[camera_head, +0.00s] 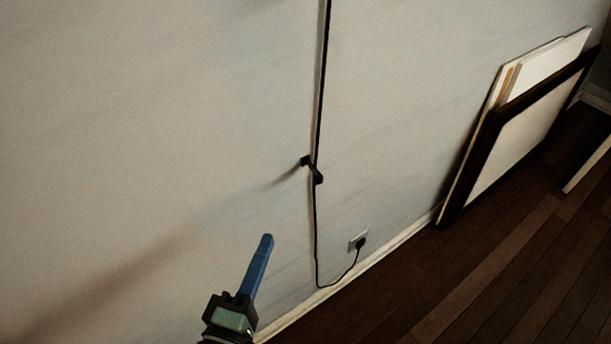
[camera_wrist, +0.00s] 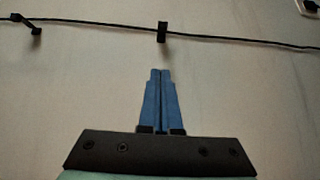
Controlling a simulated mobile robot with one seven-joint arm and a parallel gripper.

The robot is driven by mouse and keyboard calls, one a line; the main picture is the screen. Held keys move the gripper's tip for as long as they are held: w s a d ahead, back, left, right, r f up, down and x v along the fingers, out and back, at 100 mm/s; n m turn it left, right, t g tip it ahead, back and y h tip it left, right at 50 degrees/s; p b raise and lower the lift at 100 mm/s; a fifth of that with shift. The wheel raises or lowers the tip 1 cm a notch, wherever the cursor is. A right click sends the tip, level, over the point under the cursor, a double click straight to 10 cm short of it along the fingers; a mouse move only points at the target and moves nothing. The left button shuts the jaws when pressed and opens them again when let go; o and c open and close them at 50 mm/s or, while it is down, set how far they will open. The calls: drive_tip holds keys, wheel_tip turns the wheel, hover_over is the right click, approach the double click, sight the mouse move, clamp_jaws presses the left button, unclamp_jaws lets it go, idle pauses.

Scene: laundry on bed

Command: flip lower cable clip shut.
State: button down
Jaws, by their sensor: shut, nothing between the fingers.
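A black cable clip (camera_head: 317,176) sits on the cable (camera_head: 322,90) on the wall, with an angled part standing out to the left. In the wrist view, one clip (camera_wrist: 162,32) is a compact dark block across the cable, on the side nearer the outlet. Another clip (camera_wrist: 25,22) at the left has an angled part sticking out. I cannot tell for sure which one matches the head view. My gripper (camera_head: 266,238) has blue fingers pressed together and empty. In the wrist view its tips (camera_wrist: 160,71) point at the middle clip, with a visible gap.
A wall outlet (camera_head: 356,240) with a black plug is low on the wall; its edge shows in the wrist view (camera_wrist: 311,6). Framed panels (camera_head: 540,120) lean on the wall at right. The wall around the clip is bare.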

idle(0.3)
drive_tip(key=d+p+x, duration=0.1)
drive_tip(key=d+x, duration=0.1)
drive_tip(key=x, duration=1.1)
drive_tip(key=shift+s+d, duration=0.3)
drive_tip(key=shift+s, duration=0.1)
